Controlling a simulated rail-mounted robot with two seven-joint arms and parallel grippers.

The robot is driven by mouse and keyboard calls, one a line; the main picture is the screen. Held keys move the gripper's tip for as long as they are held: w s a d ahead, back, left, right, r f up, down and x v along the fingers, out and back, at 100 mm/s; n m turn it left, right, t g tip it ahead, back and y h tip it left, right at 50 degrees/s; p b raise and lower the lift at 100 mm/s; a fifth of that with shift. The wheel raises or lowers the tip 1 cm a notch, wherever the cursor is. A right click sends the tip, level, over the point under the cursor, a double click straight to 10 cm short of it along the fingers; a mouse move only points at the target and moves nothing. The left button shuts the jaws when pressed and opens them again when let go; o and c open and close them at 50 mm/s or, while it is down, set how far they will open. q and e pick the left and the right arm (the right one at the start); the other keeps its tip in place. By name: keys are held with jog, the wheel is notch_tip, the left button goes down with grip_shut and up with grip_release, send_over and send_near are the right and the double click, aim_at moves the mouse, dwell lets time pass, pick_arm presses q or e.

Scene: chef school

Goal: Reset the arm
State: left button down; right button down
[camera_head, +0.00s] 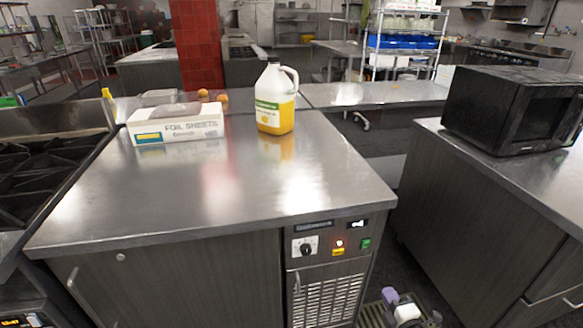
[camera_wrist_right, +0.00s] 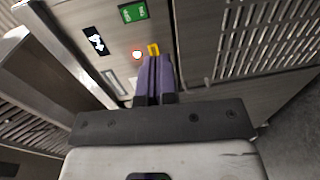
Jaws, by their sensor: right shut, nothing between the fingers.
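My right gripper (camera_head: 390,296) shows at the bottom of the head view, low in front of the cabinet with the control panel, below the level of the counter top. Its purple fingers (camera_wrist_right: 153,78) are together in the right wrist view, with nothing between them. They point toward the control panel (camera_wrist_right: 120,50), which carries a lit red light and a green switch. I cannot tell the gap between fingertips and panel. My left gripper is outside both views.
The steel counter (camera_head: 230,200) holds a foil sheets box (camera_head: 178,124) and a yellow oil jug (camera_head: 275,98); its front is bare. A black microwave (camera_head: 510,108) stands on the right-hand counter. A stove (camera_head: 40,165) is at left. A floor gap lies between the counters.

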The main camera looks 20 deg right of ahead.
jog(key=s+d+f+m+g+h, duration=0.1)
jog(key=d+f+m+g+h, duration=0.25)
jog(key=m, duration=0.25)
jog(key=s+a+r+m+g+y+p, duration=0.25)
jog(key=s+a+r+p, duration=0.4)
jog(key=s, duration=0.45)
jog(key=s+a+r+m+g+y+p, duration=0.1)
jog(key=s+a+r+m+g+p, duration=0.4)
jog(key=s+a, duration=0.45)
jog(key=s+a+r+m+g+y+p, duration=0.1)
jog(key=s+a+r+m+g+p, duration=0.3)
jog(key=s+p, duration=0.6)
notch_tip(320, 180, up, 38)
jog(key=s+a+n+t+p, duration=0.1)
jog(key=n+p, duration=0.1)
jog(key=p, duration=3.2)
jog(key=shift+s+t, duration=0.3)
jog(key=shift+s, duration=0.05)
